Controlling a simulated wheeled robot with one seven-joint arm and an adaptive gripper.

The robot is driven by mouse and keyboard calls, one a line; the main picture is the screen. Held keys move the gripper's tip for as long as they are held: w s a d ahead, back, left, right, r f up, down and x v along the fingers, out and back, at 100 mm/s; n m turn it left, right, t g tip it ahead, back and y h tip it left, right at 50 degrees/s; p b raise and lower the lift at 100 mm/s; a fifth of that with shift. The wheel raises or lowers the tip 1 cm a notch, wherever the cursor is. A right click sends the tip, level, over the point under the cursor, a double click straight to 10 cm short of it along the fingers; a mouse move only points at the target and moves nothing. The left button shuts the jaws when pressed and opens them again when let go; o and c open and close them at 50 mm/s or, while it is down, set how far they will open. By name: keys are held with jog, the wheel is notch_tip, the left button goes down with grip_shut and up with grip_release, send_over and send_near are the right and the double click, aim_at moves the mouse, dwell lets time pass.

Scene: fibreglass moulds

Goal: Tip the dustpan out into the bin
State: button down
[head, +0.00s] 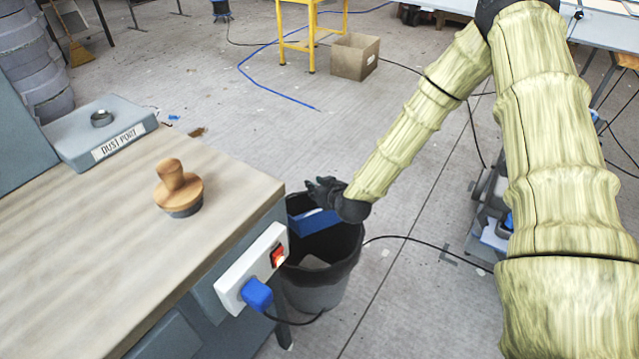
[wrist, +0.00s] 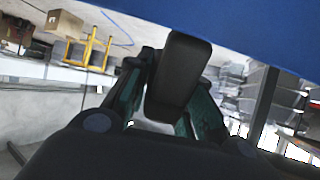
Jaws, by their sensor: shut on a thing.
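The blue dustpan (head: 314,223) is over the mouth of the dark bin (head: 318,292), tilted, with a pale patch on its upper part. In the wrist view its blue underside or side (wrist: 255,28) fills the top right, and its black handle (wrist: 178,78) runs between my fingers. My gripper (head: 325,190) is shut on the handle, above the bin's back rim; it also shows in the wrist view (wrist: 168,100). The bin stands on the floor beside the bench and has a pale scrap (head: 312,262) inside. I cannot tell whether any debris is left in the pan.
The wooden bench (head: 110,235) stands left of the bin, with a wood-handled brush or stamp (head: 178,190) and a dust port box (head: 105,132) on it. A power strip (head: 252,268) with a blue plug juts from its edge. A cable crosses the floor right of the bin.

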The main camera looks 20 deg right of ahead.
jog(key=shift+w+a+f+g+p, duration=0.15)
jog(key=shift+w+g+p, duration=0.35)
jog(key=shift+w+p, duration=0.3)
jog(key=shift+w+a+f+g+p, duration=0.15)
jog(key=shift+w+g+p, duration=0.4)
jog(key=shift+p, duration=0.35)
jog(key=shift+w+a+f+g+p, duration=0.15)
jog(key=shift+w+g+p, duration=0.3)
jog(key=shift+w+p, duration=0.35)
jog(key=shift+w+f+g+h+p, duration=0.3)
jog(key=shift+w+f+g+p, duration=0.3)
jog(key=shift+w+g+p, duration=0.15)
